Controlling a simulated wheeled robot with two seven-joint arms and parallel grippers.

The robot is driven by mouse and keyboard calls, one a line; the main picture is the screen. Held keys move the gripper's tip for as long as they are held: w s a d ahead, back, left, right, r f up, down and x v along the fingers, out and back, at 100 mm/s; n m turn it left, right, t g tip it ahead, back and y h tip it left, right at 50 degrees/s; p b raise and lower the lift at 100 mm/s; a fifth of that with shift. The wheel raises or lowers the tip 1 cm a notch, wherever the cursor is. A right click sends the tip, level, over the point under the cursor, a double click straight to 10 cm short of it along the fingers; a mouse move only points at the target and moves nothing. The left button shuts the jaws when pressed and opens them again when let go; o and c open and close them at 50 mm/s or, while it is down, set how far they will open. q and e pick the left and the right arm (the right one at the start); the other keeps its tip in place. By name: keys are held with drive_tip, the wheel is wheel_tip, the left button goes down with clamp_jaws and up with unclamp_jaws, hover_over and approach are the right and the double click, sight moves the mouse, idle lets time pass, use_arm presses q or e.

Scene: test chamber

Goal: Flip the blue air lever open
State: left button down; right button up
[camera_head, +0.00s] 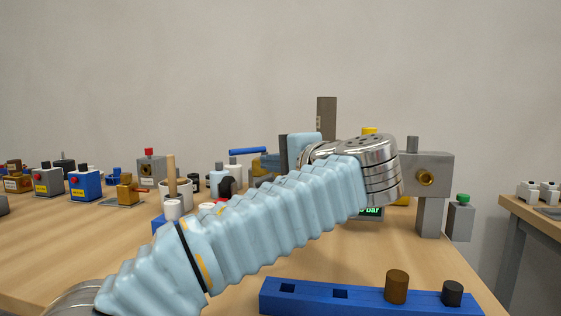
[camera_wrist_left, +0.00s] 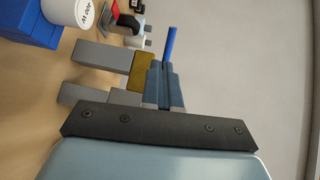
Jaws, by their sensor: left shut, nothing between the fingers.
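The blue air lever (camera_head: 248,151) shows in the head view as a short, near-level bar left of my gripper. In the left wrist view the blue lever (camera_wrist_left: 170,43) sticks out just beyond the fingertips. Its near end is hidden by the fingers, so I cannot tell if they touch. My left gripper (camera_head: 266,163) points left, its slate-blue fingers shut and empty. The shut fingers also show in the wrist view (camera_wrist_left: 157,72), beside a brass-coloured block (camera_wrist_left: 141,70) and grey blocks (camera_wrist_left: 100,55). My forearm and wrist hide much of the fixture. My right gripper is not in view.
A blue rail (camera_head: 365,298) with holes and knobs lies at the front. A grey block on a post (camera_head: 432,165) stands at the right. Several small devices, including a blue box (camera_head: 86,187), fill the table's left. A white cup (camera_head: 178,192) stands behind my forearm.

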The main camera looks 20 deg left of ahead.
use_arm(q)
drive_tip(key=r+p+x, duration=0.1)
drive_tip(key=x, duration=0.7)
drive_tip(key=shift+a, duration=0.15)
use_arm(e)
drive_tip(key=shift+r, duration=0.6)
